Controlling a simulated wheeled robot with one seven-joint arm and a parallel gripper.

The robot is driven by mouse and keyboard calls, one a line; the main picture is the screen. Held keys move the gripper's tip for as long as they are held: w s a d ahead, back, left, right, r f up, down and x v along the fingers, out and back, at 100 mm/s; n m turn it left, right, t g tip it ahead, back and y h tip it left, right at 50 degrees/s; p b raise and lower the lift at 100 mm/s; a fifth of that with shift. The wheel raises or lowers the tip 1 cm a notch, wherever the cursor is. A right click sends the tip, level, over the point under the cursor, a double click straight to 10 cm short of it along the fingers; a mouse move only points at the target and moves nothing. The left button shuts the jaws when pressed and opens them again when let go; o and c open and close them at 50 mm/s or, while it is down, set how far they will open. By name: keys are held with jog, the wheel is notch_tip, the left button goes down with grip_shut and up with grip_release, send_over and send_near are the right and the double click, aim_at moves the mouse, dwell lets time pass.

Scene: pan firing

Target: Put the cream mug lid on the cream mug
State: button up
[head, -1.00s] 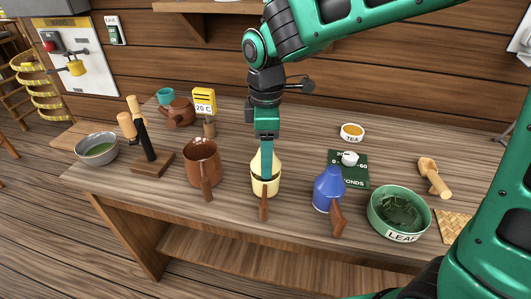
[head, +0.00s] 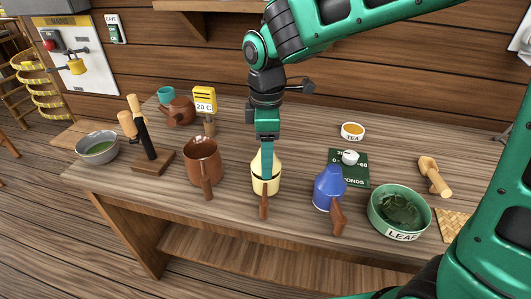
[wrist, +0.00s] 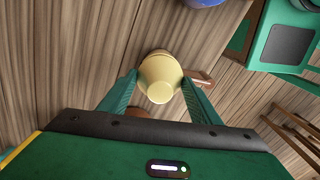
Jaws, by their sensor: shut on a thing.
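The cream mug (head: 266,186) stands upright on the table, its brown handle facing the front edge. The cone-shaped cream mug lid (head: 275,163) is directly over the mug's mouth and appears to touch its rim; whether it is fully seated I cannot tell. My gripper (head: 266,172) points down from above and is shut on the lid. In the wrist view, the lid (wrist: 160,82) lies between the two green fingers and hides most of the mug. Part of the brown handle shows to the right in that view.
A brown mug (head: 202,163) stands to the left and a blue lidded mug (head: 328,190) to the right. A green leaf bowl (head: 378,222), a timer (head: 349,172) and a wooden scoop (head: 434,176) are farther right. A dark-posted stand (head: 150,168) is at left.

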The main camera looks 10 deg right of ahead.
jog(key=shift+f, duration=0.7)
jog(key=o, duration=1.1)
notch_tip(320, 180, up, 11)
jog(key=shift+w+f, duration=0.1)
jog(key=shift+f, duration=0.05)
